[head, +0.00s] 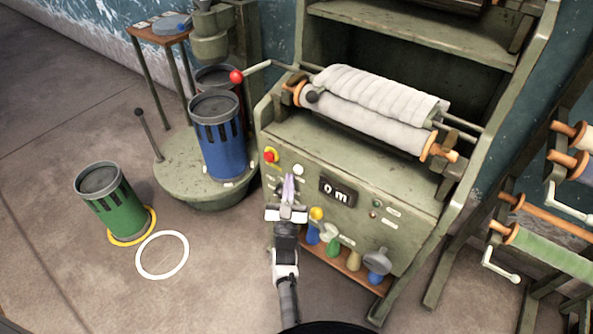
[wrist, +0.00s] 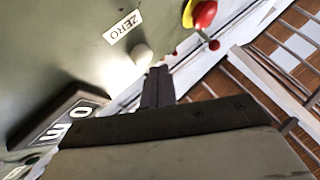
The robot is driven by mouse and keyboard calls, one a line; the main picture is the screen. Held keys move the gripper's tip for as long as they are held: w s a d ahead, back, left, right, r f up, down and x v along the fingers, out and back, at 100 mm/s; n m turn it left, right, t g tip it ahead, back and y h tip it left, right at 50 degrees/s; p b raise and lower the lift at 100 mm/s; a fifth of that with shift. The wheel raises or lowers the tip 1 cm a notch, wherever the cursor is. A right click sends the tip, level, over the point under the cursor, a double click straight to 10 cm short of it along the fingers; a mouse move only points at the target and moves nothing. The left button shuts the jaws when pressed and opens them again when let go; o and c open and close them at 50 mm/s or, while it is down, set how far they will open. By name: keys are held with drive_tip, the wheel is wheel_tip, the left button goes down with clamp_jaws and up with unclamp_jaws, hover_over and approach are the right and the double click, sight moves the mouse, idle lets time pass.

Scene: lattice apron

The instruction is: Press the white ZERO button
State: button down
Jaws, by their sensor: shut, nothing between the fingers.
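The white ZERO button (head: 298,169) is a small round knob on the green front panel of the machine. In the wrist view the white button (wrist: 141,55) sits below the ZERO label (wrist: 123,26). My gripper (head: 289,180) is shut and empty in front of the panel, just below and left of the button in the head view. In the wrist view the tip of my gripper (wrist: 158,72) appears right beside the button, slightly below and right of it. I cannot tell whether they touch.
A red button with a yellow collar (head: 270,156) is left of the white one. A display (head: 337,190) reads "0 m" to the right. A yellow knob (head: 316,213) and several coloured items are below.

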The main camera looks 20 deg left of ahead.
drive_tip(key=s, duration=0.1)
drive_tip(key=s+a, duration=0.1)
drive_tip(key=s, duration=0.1)
drive_tip(key=s+p, duration=0.1)
drive_tip(key=shift+s+a, duration=0.35)
drive_tip(key=shift+s, duration=0.05)
idle(0.7)
